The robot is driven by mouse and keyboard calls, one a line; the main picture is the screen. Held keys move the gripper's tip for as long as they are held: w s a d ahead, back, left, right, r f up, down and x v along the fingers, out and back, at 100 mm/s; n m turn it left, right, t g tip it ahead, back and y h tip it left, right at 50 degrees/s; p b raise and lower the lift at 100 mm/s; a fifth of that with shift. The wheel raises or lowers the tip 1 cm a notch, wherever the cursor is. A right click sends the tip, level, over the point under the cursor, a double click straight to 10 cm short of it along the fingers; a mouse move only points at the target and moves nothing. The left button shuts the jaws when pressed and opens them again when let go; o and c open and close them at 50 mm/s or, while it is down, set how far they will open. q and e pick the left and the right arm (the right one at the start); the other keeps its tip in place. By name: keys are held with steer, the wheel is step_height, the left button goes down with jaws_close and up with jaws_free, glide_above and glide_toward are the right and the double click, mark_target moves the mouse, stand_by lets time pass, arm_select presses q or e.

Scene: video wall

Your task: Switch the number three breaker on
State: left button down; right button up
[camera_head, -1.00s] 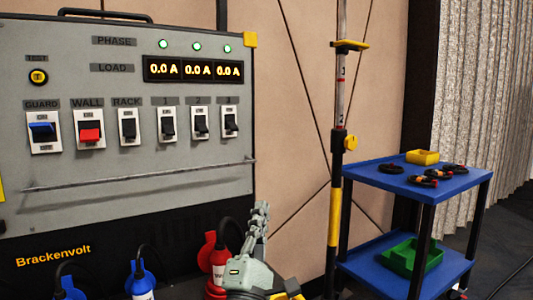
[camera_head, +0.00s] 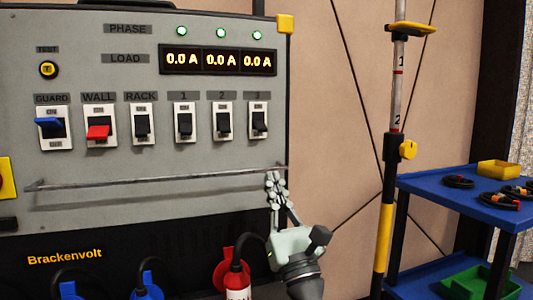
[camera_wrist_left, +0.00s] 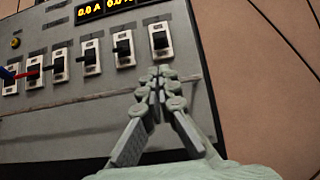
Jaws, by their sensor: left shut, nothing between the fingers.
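The number 3 breaker (camera_head: 258,121) is the rightmost switch in the row on the grey panel (camera_head: 150,215). It has a white plate and a black lever, which looks tipped down like those of its neighbours. In the left wrist view the breaker (camera_wrist_left: 160,40) is just above my fingertips. My left gripper (camera_head: 276,181) is shut and empty, fingers pointing up, below the breaker and by the right end of the rail. It also shows in the left wrist view (camera_wrist_left: 158,84), apart from the lever. My right gripper is not in view.
A thin metal rail (camera_head: 150,179) runs across the panel below the switches. Breaker 2 (camera_head: 223,122) is close on the left. A red plug (camera_head: 237,280) is low beside my arm. A pole (camera_head: 391,170) and a blue cart (camera_head: 455,205) stand to the right.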

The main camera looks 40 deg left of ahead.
arm_select(q)
steer(key=p+x, duration=0.3)
steer(key=x, duration=0.5)
steer(key=shift+w+a+r, duration=0.15)
steer(key=shift+r, duration=0.15)
steer(key=shift+w+a+r, duration=0.25)
steer(key=shift+a+r, duration=0.1)
steer(key=shift+a, duration=0.1)
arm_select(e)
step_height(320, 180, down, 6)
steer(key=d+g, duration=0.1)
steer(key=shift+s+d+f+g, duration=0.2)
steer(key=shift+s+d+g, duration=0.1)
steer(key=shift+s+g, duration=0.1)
